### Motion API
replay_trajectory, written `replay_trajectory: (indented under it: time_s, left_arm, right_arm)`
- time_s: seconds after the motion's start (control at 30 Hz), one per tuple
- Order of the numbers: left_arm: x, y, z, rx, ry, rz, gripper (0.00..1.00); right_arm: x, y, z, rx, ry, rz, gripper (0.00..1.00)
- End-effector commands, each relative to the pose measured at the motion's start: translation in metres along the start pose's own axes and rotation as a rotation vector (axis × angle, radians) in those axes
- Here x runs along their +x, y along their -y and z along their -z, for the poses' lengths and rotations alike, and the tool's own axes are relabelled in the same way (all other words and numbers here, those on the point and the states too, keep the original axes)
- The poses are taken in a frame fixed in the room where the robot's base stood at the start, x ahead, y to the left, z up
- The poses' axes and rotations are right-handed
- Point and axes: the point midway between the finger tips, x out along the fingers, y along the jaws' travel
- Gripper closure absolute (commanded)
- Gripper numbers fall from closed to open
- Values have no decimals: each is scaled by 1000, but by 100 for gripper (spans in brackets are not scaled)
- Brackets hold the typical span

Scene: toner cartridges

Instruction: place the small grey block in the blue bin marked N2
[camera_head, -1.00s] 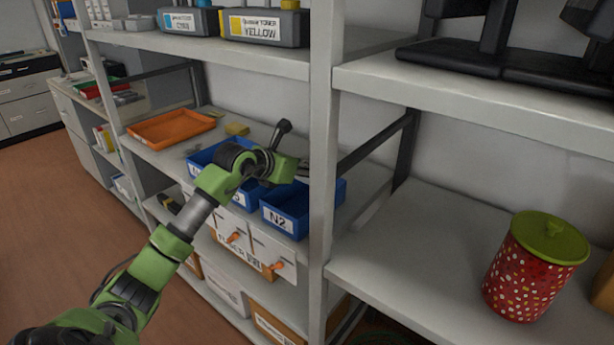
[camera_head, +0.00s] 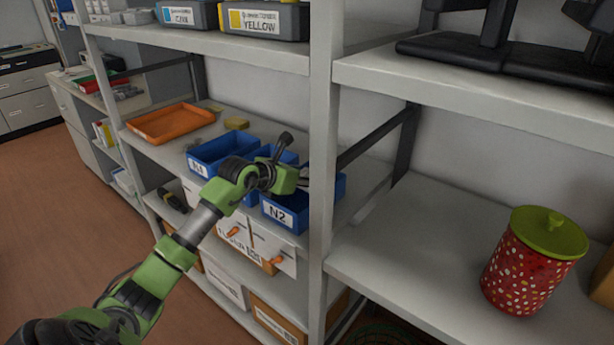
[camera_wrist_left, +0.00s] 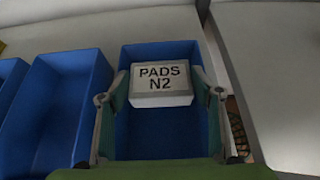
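The small grey block (camera_wrist_left: 161,84), with a pale face reading PADS N2, is between the fingers of my left gripper (camera_wrist_left: 161,88) in the left wrist view. The fingers meet its two sides. The blue bin marked N2 (camera_head: 286,217) stands on the middle shelf beside the upright post. In the left wrist view the block is over this bin (camera_wrist_left: 160,146), whose blue floor and walls show around it. In the head view my left gripper (camera_head: 304,178) is above the bin, its fingertips partly hidden by the post. My right gripper is out of view.
Other blue bins (camera_head: 212,152) stand left of N2, one marked N1. An orange tray (camera_head: 172,123) and a yellow block (camera_head: 236,123) lie farther left. The grey post (camera_head: 322,130) is close to my gripper. A red spotted canister (camera_head: 528,265) stands at right.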

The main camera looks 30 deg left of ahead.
Motion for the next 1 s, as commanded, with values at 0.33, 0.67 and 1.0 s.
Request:
replay_trajectory:
  time_s: [0.33, 0.67, 1.0]
  left_arm:
    - [0, 0, -1, 0, 0, 0, 25]
    - [-6, 0, -12, -1, 2, 0, 25]
    - [-66, 0, -8, 6, 0, -1, 25]
  right_arm:
    - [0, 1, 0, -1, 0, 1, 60]
    - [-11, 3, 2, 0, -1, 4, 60]
    - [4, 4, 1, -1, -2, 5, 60]
